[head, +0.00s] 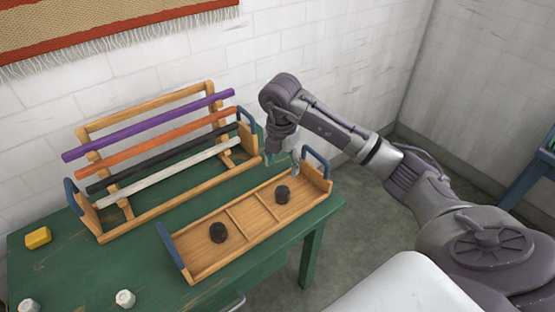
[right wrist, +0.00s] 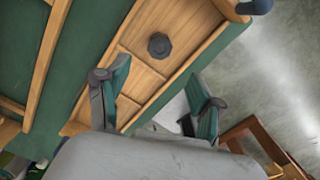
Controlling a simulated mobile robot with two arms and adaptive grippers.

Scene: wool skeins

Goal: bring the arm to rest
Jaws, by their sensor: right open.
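My right gripper (head: 294,165) hangs above the right end of the wooden tray (head: 205,272), near the blue handle at that end. In the right wrist view its two fingers (right wrist: 157,100) are spread with nothing between them. A dark skein (head: 283,194) stands in the tray's right compartment, and another dark skein (head: 218,233) stands in the left one. One dark skein also shows in the right wrist view (right wrist: 160,45), beyond the fingertips and apart from them. My left gripper is not in view.
A wooden rack (head: 160,218) with purple, orange, black and white rods stands behind the tray on the green table (head: 262,262). A yellow block (head: 38,238) and two white pieces (head: 125,298) lie at the left.

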